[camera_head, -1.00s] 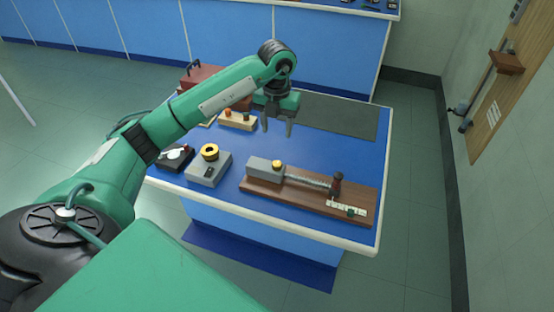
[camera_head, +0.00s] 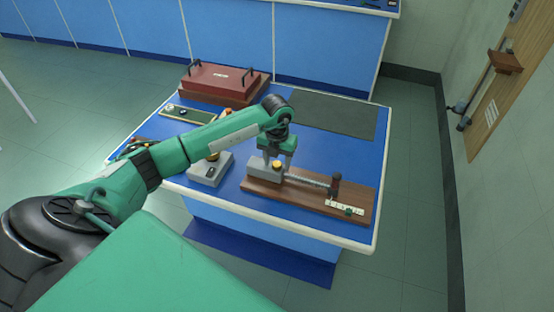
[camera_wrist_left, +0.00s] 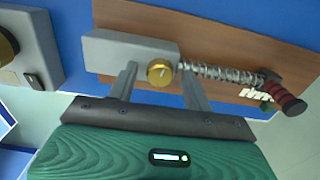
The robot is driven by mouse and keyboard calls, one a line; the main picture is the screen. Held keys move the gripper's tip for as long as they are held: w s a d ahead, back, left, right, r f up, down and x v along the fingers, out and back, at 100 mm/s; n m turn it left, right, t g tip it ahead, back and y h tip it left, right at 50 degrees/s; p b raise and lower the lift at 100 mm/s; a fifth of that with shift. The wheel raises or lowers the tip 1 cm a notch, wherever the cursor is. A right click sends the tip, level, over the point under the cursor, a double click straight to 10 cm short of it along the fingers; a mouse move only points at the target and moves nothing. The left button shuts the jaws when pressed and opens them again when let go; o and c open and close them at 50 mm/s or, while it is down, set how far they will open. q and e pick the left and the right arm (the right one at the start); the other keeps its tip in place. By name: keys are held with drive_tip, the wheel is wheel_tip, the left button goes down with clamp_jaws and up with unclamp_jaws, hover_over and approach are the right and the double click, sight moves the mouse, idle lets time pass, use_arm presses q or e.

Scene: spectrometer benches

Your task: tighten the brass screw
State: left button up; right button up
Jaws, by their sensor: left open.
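The brass screw (camera_head: 277,165) is a round knurled head on the grey block (camera_head: 258,172) of a wooden-based device (camera_head: 300,201). In the left wrist view the brass screw (camera_wrist_left: 160,72) lies between the two fingers, with a small dark slot mark on it. My left gripper (camera_head: 277,155) is open above the block. In the left wrist view its fingers (camera_wrist_left: 158,82) stand either side of the screw, apart from it as far as I can tell. A coiled spring (camera_wrist_left: 218,72) runs from the block to a dark post with a red grip (camera_wrist_left: 292,102). My right gripper is not in view.
A grey box with a yellow knob (camera_head: 209,170) stands left of the device, partly behind my arm. A red case (camera_head: 222,82) and a slim tray (camera_head: 190,114) are at the back left. A dark mat (camera_head: 335,116) at the back right is bare.

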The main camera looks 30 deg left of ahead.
use_arm(q)
drive_tip(key=c, duration=1)
drive_tip(key=shift+o, duration=0.2)
